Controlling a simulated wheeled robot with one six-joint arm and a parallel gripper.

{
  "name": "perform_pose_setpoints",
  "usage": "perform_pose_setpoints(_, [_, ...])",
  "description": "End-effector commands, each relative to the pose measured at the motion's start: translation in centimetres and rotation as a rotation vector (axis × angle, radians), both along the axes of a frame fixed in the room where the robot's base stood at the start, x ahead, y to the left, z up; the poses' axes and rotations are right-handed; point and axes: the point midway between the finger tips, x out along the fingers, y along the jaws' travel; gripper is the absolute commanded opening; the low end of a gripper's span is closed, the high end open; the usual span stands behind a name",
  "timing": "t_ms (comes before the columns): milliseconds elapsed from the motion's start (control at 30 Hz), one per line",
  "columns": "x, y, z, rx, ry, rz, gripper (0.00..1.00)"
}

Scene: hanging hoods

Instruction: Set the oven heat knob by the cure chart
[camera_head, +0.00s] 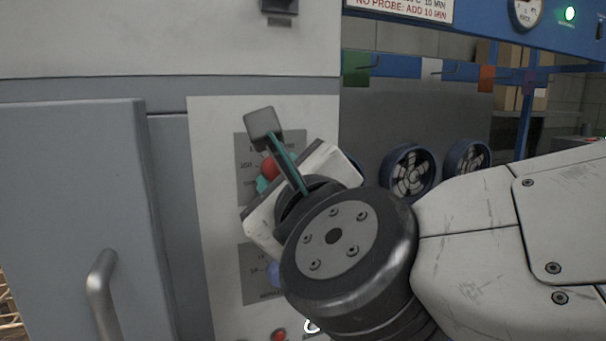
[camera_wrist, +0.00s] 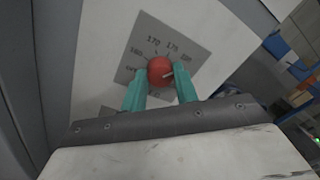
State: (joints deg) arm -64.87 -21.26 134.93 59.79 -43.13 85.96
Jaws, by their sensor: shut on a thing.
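The oven heat knob is a round red knob (camera_wrist: 160,71) on a grey dial plate (camera_wrist: 182,42) in the wrist view. Numbers around it include 160, 170 and 175; others are too blurred to read. A pale pointer mark shows on the knob's right side. My gripper (camera_wrist: 161,80) has its two teal fingers on either side of the knob, shut on it. In the head view the red knob (camera_head: 269,168) is partly hidden by my gripper (camera_head: 268,176). The cure chart (camera_head: 405,9) is cut off at the top; its last line reads "NO PROBE: ADD 10 MIN".
A blue knob (camera_head: 273,271) and a red button (camera_head: 279,335) sit lower on the white control panel (camera_head: 215,230). The grey oven door (camera_head: 70,200) with its handle (camera_head: 103,295) is at left. Fans (camera_head: 409,172) and coloured tags hang behind my arm at right.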

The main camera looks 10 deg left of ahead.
Motion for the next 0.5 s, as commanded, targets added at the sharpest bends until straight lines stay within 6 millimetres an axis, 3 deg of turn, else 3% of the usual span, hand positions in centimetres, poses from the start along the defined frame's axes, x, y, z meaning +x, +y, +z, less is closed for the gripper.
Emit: perform_pose_setpoints(500, [-0.02,-0.02,-0.21,0.042,0.031,0.0,0.07])
